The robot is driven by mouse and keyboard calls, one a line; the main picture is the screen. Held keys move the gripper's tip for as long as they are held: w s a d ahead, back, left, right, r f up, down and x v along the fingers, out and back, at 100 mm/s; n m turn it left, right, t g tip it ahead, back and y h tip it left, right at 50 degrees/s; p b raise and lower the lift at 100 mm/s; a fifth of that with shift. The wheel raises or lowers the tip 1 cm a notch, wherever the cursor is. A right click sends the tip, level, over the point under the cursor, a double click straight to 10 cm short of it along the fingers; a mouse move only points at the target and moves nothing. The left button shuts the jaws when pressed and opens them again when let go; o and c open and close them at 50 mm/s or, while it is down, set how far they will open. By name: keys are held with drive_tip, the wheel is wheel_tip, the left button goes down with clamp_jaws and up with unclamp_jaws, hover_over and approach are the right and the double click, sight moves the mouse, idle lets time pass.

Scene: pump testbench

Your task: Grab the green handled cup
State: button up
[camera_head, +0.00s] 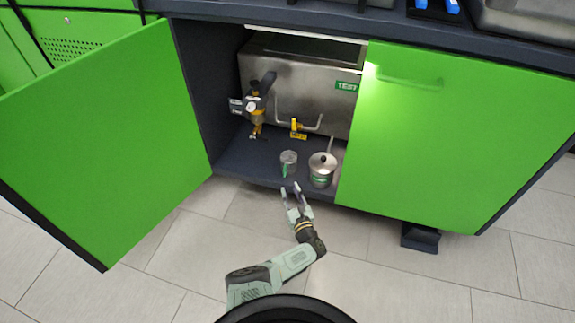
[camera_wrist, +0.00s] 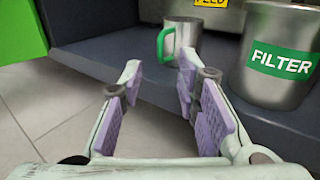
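The small metal cup with a green handle (camera_head: 288,160) stands upright on the floor of the open cabinet. In the wrist view the cup (camera_wrist: 184,40) is ahead of the fingers, with its green handle on the left side. My gripper (camera_head: 291,190) is at the cabinet's front edge, just in front of the cup. In the wrist view my gripper (camera_wrist: 158,75) has its purple-padded fingers apart, with nothing between them. The fingers do not touch the cup.
A larger metal filter pot (camera_wrist: 284,55) stands close to the right of the cup; it also shows in the head view (camera_head: 322,170). A yellow-handled valve (camera_head: 297,126) and a brass fitting (camera_head: 256,110) are behind. The cabinet's left door (camera_head: 105,140) is swung open.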

sight(287, 166)
drive_tip(key=b+x, duration=0.1)
drive_tip(key=x, duration=0.1)
drive_tip(key=b+x, duration=0.1)
drive_tip(key=x, duration=0.2)
drive_tip(key=b+x, duration=0.1)
drive_tip(key=x, duration=0.2)
drive_tip(key=shift+w+r, duration=0.1)
drive_tip(key=shift+r, duration=0.2)
drive_tip(key=shift+c, duration=0.4)
clamp_jaws()
